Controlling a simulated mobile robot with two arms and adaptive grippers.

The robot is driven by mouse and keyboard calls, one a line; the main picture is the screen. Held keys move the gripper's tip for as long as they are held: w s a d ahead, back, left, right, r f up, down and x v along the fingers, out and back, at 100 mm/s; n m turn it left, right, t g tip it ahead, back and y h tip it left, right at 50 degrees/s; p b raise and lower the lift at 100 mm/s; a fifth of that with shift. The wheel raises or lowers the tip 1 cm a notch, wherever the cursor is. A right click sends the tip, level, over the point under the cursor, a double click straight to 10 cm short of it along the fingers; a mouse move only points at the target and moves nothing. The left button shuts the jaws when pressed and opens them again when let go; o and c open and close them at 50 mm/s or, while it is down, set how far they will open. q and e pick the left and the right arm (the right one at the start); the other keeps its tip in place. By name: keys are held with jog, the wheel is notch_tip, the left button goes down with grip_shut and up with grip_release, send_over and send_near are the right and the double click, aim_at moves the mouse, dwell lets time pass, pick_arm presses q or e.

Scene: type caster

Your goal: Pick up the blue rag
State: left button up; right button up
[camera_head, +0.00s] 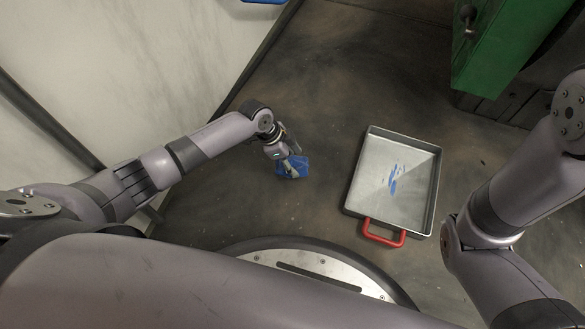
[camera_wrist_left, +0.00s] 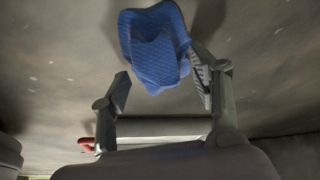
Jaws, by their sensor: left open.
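The blue rag (camera_head: 301,167) lies crumpled on the dark floor, left of the metal tray. My left gripper (camera_head: 290,163) is over it in the head view, and a finger hides part of the cloth. In the left wrist view the rag (camera_wrist_left: 152,40) shows textured folds just ahead of my left gripper (camera_wrist_left: 162,66). The fingers are spread apart, the right one close beside the rag's edge. I cannot tell whether it touches. My right gripper is out of view; only its arm shows at the right.
A shallow metal tray (camera_head: 415,210) with blue streaks inside and a red handle (camera_head: 383,236) lies right of the rag. A green machine (camera_head: 505,40) stands at the upper right. A pale wall or panel (camera_head: 130,70) is at the left. The floor beyond the rag is clear.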

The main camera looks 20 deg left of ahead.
pick_arm(q)
jog(key=c, duration=1.3)
